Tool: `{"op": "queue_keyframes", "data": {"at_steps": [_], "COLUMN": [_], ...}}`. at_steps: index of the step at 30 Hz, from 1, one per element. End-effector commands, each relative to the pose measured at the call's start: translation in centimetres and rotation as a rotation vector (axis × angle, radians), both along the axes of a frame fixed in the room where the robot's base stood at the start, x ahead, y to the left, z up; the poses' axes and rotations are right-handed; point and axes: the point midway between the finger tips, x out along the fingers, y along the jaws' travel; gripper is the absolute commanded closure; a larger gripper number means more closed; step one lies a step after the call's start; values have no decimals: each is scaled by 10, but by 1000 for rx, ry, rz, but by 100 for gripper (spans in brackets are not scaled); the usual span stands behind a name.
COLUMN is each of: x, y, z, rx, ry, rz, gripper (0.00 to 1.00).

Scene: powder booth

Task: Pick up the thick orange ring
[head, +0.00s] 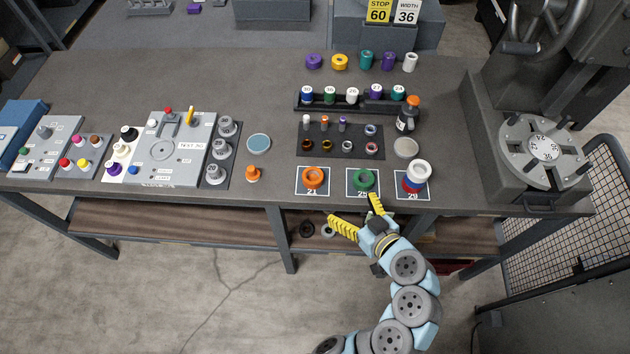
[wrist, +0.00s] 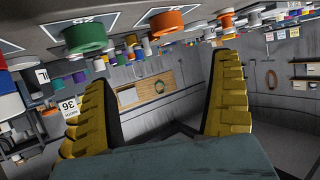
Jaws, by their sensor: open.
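The thick orange ring (head: 313,177) lies flat on a marked card labelled 21 near the front edge of the table. In the wrist view my gripper (wrist: 165,90) shows both fingers, open and empty.
A green ring (head: 363,178) sits on the card right of the orange ring. A white, red and blue stack (head: 415,178) stands farther right. A small orange knobbed piece (head: 253,173) is to the left. A dark mat (head: 340,153) with small parts lies behind.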

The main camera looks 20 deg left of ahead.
Motion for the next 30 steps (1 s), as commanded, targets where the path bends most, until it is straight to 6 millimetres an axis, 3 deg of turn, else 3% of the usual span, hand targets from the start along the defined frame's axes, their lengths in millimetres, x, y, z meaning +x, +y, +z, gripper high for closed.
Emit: {"op": "queue_keyframes", "data": {"at_steps": [8, 24, 30], "x": [4, 51, 61], "y": [18, 83, 93], "z": [-6, -40, -45], "rx": [-7, -6, -7], "ry": [-1, -1, -5], "rz": [38, 33, 29], "gripper": [6, 6, 6]}}
